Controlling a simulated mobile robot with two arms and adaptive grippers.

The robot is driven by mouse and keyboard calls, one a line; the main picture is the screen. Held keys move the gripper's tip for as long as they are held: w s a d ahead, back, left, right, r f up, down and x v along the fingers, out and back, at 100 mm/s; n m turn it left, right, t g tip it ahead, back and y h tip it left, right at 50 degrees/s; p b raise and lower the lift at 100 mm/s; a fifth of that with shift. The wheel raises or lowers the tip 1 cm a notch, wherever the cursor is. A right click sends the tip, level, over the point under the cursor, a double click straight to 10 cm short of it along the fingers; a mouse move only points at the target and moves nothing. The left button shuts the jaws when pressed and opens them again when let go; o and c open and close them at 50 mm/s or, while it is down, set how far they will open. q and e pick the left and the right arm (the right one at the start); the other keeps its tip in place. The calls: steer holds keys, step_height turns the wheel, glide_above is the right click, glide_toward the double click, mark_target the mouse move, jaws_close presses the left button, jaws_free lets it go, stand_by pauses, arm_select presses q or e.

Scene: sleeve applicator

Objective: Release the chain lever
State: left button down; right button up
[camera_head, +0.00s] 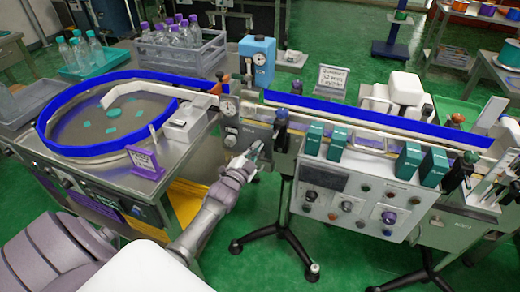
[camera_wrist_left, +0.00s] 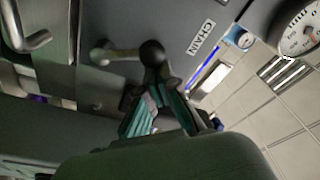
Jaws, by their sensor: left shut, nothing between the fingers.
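The chain lever (camera_wrist_left: 125,55) is a pale metal arm with a black ball knob (camera_wrist_left: 152,52) at its end. It sits on a grey panel beside a white label (camera_wrist_left: 200,38) reading CHAIN. My left gripper (camera_wrist_left: 158,84) is shut and empty, its teal-padded fingers just below the knob in the left wrist view. I cannot tell whether the fingertips touch the knob. In the head view my left gripper (camera_head: 256,148) is in front of the grey machine panel (camera_head: 237,118), and I cannot make out the lever clearly there. My right gripper is not in view.
A round turntable with a blue rail (camera_head: 45,125) stands at the left. A blue-railed conveyor (camera_head: 370,118) runs right from the panel. A control box (camera_head: 345,195) with knobs is right of my left gripper. A metal handle (camera_wrist_left: 30,40) is at the wrist view's upper left.

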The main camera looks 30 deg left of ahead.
mark_target(248, 144)
arm_select(q)
steer(key=a+n, duration=0.1)
steer(key=n, duration=0.1)
steer(key=a+f+n+y+b, duration=0.1)
steer(key=n, duration=0.1)
steer(key=a+n, duration=0.1)
steer(key=n, duration=0.2)
steer(key=shift+s+f, duration=0.25)
steer(key=shift+s, duration=0.15)
steer(key=n, duration=0.2)
steer(key=a+f+n+y+b, duration=0.1)
steer(key=n, duration=0.2)
steer(key=shift+s+a+f+n+y, duration=0.15)
steer(key=shift+a+f+n+y, duration=0.1)
steer(key=shift+f+n+y, duration=0.1)
steer(key=shift+f+b, duration=0.2)
steer(key=shift+b, duration=0.15)
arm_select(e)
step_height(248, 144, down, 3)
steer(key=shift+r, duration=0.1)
arm_select(q)
steer(key=shift+a+f, duration=0.1)
steer(key=shift+s+f, duration=0.1)
